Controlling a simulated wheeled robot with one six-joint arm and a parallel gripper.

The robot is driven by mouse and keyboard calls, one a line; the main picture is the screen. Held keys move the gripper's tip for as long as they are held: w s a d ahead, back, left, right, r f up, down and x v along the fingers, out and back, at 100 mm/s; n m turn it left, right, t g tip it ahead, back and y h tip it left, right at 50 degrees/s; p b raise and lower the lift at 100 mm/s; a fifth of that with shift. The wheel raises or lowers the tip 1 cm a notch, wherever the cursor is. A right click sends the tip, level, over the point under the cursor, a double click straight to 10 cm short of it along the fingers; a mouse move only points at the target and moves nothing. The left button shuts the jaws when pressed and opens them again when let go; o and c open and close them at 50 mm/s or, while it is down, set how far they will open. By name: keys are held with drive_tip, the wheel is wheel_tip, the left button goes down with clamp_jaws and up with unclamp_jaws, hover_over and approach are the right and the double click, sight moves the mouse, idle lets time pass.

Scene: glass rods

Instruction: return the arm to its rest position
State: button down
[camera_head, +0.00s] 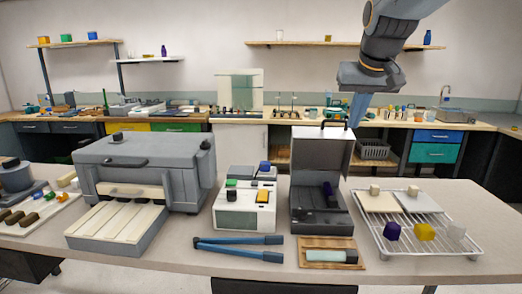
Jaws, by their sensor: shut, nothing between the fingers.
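My gripper (358,110) hangs from the arm at the upper right of the head view, pointing down. Its blue fingers are shut together with nothing between them. It is in the air above the open dark case (322,208), close in the picture to the top of the raised lid. Whether the fingertips touch the lid or its handle cannot be told.
A grey furnace-like box (145,170) stands on the left of the table, a white device (243,210) in the middle. Blue-handled tongs (238,243) and a wooden tray (331,262) lie in front. A wire rack (462,240) with coloured blocks is at the right.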

drive_tip(key=s+a+f+g, duration=0.2)
drive_tip(key=s+f+g, duration=0.1)
drive_tip(key=s+f, duration=0.8)
drive_tip(key=s+a+f+g, duration=0.2)
drive_tip(key=s+f, duration=1)
drive_tip(key=f, duration=0.8)
drive_tip(key=shift+s+f+n+g, duration=0.15)
drive_tip(key=shift+s+n+g, duration=0.05)
drive_tip(key=shift+n+g, duration=0.2)
drive_tip(key=shift+d, duration=0.1)
